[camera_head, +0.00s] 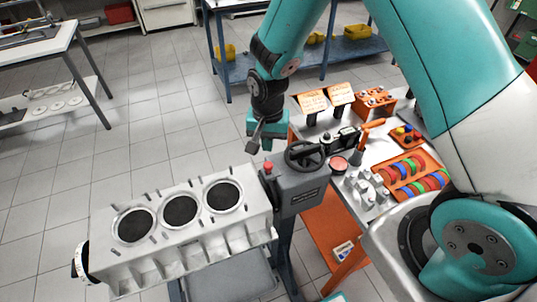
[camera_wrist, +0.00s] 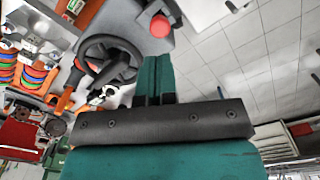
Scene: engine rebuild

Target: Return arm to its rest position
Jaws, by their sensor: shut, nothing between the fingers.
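My gripper (camera_head: 254,143) hangs at the end of my teal arm, behind and a little above the far right end of the engine block (camera_head: 258,208). Its fingers look closed together with nothing between them. In the wrist view my gripper (camera_wrist: 154,78) shows as two teal fingers side by side, pointing towards the dark engine stand head with its handwheel (camera_wrist: 110,62) and red button (camera_wrist: 160,26). The same handwheel (camera_head: 305,156) and red button (camera_head: 268,165) stand just right of the gripper in the head view. I cannot tell the exact gap between them.
An orange cart (camera_head: 325,246) at right carries colored rings (camera_head: 403,170), an orange block with sockets (camera_head: 375,101), orange-yellow cards (camera_head: 312,102) and small metal parts. A blue-framed bench (camera_head: 343,52) stands behind, a white table (camera_head: 38,46) at far left. Tiled floor (camera_head: 160,110) lies clear between.

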